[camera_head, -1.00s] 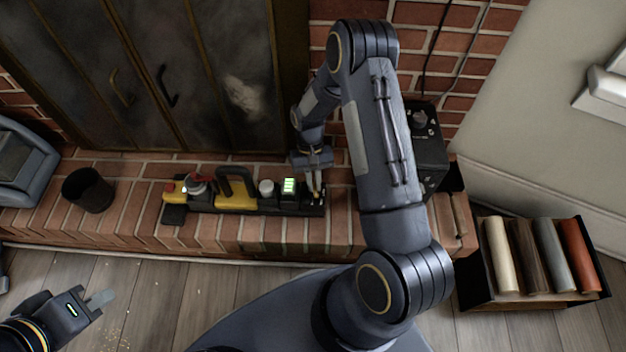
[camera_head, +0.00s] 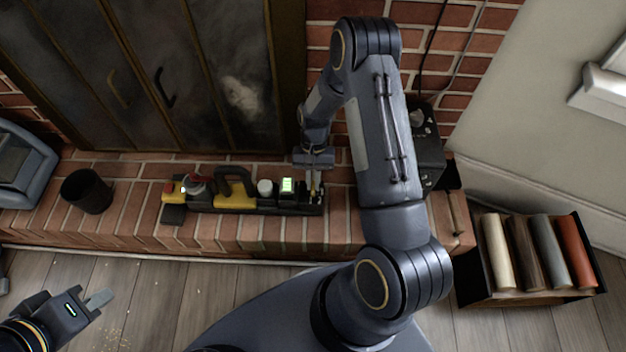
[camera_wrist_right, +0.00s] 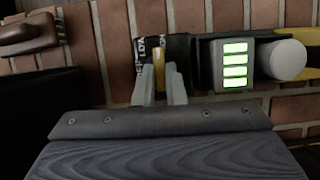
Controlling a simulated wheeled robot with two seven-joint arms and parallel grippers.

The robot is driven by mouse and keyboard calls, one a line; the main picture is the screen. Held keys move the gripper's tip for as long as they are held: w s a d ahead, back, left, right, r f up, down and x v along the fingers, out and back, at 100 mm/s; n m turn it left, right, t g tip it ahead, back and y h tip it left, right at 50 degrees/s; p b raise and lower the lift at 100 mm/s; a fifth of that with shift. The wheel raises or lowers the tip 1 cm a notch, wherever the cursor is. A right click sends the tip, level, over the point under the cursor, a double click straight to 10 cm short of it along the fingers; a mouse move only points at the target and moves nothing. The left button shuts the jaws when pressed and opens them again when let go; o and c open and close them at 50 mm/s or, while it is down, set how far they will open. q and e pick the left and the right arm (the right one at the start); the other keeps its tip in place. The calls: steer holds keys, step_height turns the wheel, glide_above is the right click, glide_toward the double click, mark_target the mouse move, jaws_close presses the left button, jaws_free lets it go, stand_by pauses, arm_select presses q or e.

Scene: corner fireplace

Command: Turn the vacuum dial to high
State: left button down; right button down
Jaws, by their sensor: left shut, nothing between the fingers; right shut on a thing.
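The vacuum (camera_head: 236,202) is a long yellow and black unit lying on the brick hearth, with a black handle and a panel of green lit bars (camera_head: 288,186). The same lit panel (camera_wrist_right: 235,65) shows several bars in the right wrist view. My left gripper (camera_head: 98,300) is shut and empty above the floor at lower left.
A black cup (camera_head: 87,190) stands on the hearth left of the vacuum. A black box (camera_head: 428,145) stands behind my right arm. A rack of coloured rolls (camera_head: 530,290) is at the right. Fireplace doors (camera_head: 150,70) rise behind the hearth. The wooden floor in front is mostly clear.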

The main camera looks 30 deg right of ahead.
steer(key=c, duration=1.5)
jaws_free()
steer(key=shift+p+v, duration=1.25)
steer(key=shift+v, duration=2.65)
steer(key=shift+r, duration=0.1)
steer(key=s+a+r+n+t+y, duration=0.1)
steer(key=s+r+t, duration=0.15)
steer(key=r, duration=0.75)
steer(key=s+a+r+n+t, duration=0.1)
steer(key=s+r+t, duration=0.15)
steer(key=r, duration=0.75)
steer(key=s+a+r+n+t, duration=0.15)
steer(key=s+r, duration=0.25)
steer(key=s, duration=0.4)
steer(key=s+a+r+n+t, duration=0.1)
steer(key=s+a+r+t, duration=0.2)
steer(key=s, duration=0.5)
step_height(320, 180, up, 28)
steer(key=p, duration=2.8)
steer(key=shift+a, duration=0.2)
